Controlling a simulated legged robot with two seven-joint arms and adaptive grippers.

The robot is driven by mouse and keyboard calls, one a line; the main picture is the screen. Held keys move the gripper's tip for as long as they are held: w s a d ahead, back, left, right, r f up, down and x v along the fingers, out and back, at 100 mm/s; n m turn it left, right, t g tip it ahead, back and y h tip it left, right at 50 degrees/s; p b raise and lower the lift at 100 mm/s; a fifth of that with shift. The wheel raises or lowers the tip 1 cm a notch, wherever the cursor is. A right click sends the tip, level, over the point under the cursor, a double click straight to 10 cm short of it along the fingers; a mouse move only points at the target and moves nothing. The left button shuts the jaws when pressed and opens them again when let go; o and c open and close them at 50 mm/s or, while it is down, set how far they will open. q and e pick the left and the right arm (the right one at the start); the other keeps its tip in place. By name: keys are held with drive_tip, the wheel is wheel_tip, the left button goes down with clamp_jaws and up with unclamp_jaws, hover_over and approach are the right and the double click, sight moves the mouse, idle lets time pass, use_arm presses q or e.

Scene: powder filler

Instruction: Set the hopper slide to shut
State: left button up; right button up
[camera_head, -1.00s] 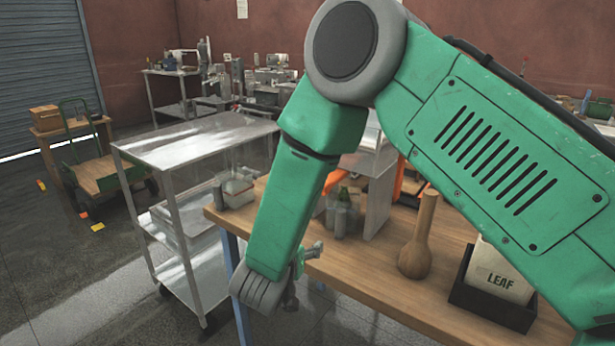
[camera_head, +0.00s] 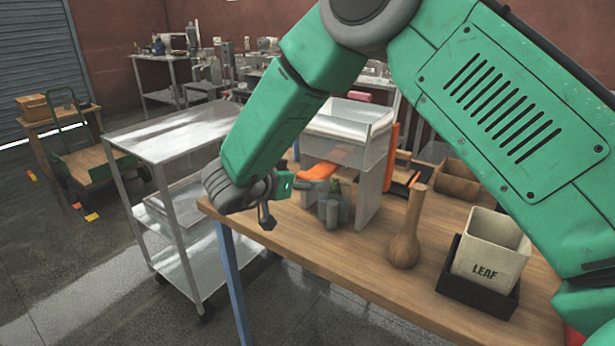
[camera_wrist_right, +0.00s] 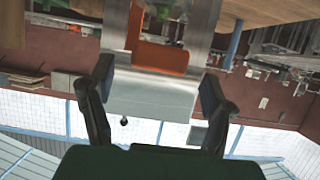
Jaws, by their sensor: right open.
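The hopper (camera_head: 345,121) is a pale metal box on a grey upright stand (camera_head: 370,190) on the wooden table. An orange part (camera_head: 319,171), perhaps the slide, shows low on its left side. My right gripper (camera_head: 284,200) is open and empty, left of the hopper near the table's left edge. In the right wrist view, the fingers of my right gripper (camera_wrist_right: 154,95) are spread, with a grey metal face (camera_wrist_right: 150,92) and an orange part (camera_wrist_right: 160,57) seen between them. I cannot tell how far the slide stands out. My left gripper is not in view.
Small grey containers (camera_head: 332,212) stand in front of the hopper. A wooden pestle-shaped object (camera_head: 406,235) and a bin marked LEAF (camera_head: 490,253) in a black tray stand to the right. A metal cart (camera_head: 180,134) is left of the table.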

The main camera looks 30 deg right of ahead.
sight(320, 169)
drive_tip(key=shift+x, duration=1.9)
drive_tip(key=shift+a, duration=0.1)
drive_tip(key=c, duration=0.4)
clamp_jaws()
drive_tip(key=shift+w+d+r+p, duration=0.1)
drive_tip(key=shift+w+d+p, duration=0.15)
drive_tip(key=shift+d, duration=0.45)
drive_tip(key=shift+w+d+p, duration=0.2)
drive_tip(key=shift+w+d, duration=0.1)
drive_tip(key=shift+d, duration=0.4)
drive_tip(key=shift+w+d+r+p, duration=0.1)
drive_tip(key=shift+w+d+p, duration=0.15)
drive_tip(key=shift+d, duration=0.45)
